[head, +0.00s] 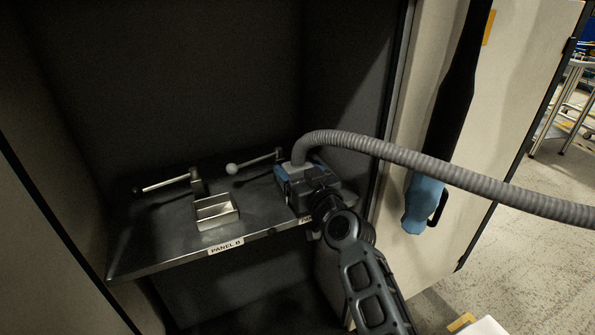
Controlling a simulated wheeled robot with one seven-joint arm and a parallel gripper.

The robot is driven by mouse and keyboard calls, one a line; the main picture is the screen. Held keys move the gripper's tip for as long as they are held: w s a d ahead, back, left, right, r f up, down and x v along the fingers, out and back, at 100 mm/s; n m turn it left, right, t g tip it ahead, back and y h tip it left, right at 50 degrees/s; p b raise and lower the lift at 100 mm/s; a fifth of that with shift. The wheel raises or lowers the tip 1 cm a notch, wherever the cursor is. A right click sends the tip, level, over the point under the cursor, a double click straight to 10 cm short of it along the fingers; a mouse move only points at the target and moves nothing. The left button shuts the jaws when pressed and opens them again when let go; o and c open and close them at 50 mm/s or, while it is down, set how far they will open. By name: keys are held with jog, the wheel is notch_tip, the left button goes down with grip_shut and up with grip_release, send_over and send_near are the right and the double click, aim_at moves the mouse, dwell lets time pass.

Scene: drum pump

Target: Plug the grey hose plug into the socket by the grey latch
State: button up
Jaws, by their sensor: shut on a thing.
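The grey ribbed hose (440,170) comes in from the right and bends down into my gripper (299,168). My gripper is shut on the grey hose plug at the hose's end, over the right part of the shelf. The plug is mostly hidden by the gripper and its blue parts. A lever latch with a light grey knob (232,168) lies just left of the gripper. Any socket at that latch is hidden behind the gripper, so I cannot tell whether the plug touches it. An open metal socket housing (216,211) stands to the left, beside a lever with a dark knob (137,190).
The shelf (150,255) bears a label reading PANEL B on its front edge. Dark cabinet walls enclose it behind and at the left. An open door (500,90) with a black and blue tool (424,200) stands at the right. The shelf's front left is clear.

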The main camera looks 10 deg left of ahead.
jog(key=o, duration=1.2)
jog(key=shift+o, duration=0.2)
jog(key=shift+s, duration=0.1)
jog(key=v, duration=0.7)
jog(key=shift+d, duration=0.15)
jog(key=s+d+f+m+h+p, duration=0.1)
jog(key=s+d+f+m+h, duration=0.15)
jog(key=s+d, duration=0.5)
jog(key=s+d+f+m+h+p, duration=0.15)
jog(key=s+d+f, duration=0.25)
jog(key=s, duration=0.7)
jog(key=s+d+f+m+h, duration=0.1)
jog(key=s+d+f+h, duration=0.1)
jog(key=s+d+f, duration=0.5)
jog(key=s+d+r+h+p, duration=0.1)
jog(key=s+d+r, duration=0.1)
jog(key=s+r, duration=0.3)
jog(key=s+d+r+m+h, duration=0.1)
jog(key=s+r, duration=0.5)
jog(key=s, duration=0.6)
jog(key=s+d+r+h+p, duration=0.1)
jog(key=s+d+r, duration=0.2)
jog(key=s+r, duration=0.3)
jog(key=s, duration=0.3)
jog(key=shift+h+p, duration=0.3)
jog(key=shift+p, duration=0.05)
